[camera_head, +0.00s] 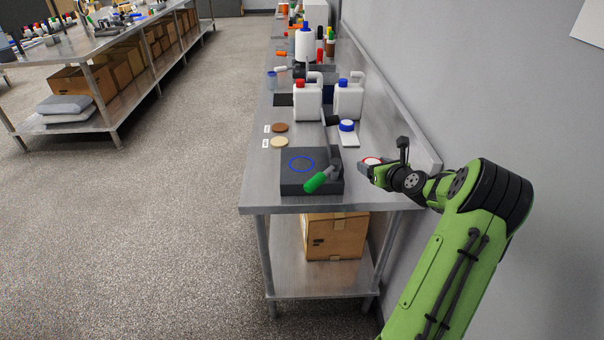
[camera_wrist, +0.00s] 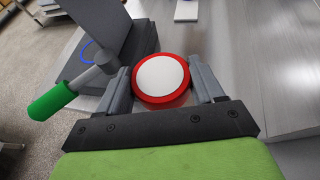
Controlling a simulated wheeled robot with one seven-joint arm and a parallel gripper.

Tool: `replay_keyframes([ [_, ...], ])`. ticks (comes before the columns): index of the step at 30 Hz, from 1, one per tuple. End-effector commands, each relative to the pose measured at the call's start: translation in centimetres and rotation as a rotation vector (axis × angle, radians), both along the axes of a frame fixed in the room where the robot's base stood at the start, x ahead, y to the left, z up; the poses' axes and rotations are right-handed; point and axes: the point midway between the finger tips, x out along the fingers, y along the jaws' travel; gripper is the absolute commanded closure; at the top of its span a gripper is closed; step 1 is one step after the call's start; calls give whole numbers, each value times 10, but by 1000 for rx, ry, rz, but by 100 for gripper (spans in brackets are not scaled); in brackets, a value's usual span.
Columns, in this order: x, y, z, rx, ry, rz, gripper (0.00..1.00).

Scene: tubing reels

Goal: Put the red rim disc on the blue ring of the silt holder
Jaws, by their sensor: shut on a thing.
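The red rim disc (camera_wrist: 162,78) has a red edge and a white face. In the wrist view it sits between the two fingers of my gripper (camera_wrist: 162,88), which is shut on it. In the head view the disc (camera_head: 372,160) shows at my gripper (camera_head: 368,168), to the right of the silt holder. The silt holder (camera_head: 290,185) is a dark grey block on the bench with a blue ring (camera_head: 302,163) on top. In the wrist view the blue ring (camera_wrist: 88,50) is partly hidden behind an upright grey plate.
A green handle (camera_head: 316,182) on a grey joint stands at the holder's front right; it is close left of my gripper in the wrist view (camera_wrist: 52,101). Brown (camera_head: 280,127) and cream (camera_head: 279,142) discs lie behind the holder. White jugs (camera_head: 307,102) stand farther back. The wall is at right.

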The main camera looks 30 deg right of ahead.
Motion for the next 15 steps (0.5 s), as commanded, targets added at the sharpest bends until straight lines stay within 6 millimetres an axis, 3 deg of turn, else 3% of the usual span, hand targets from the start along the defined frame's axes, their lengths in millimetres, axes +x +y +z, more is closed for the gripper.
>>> replay_keyframes([
  [8,3,33,-18,3,1,26,62],
  [15,6,78,-42,6,2,60,62],
])
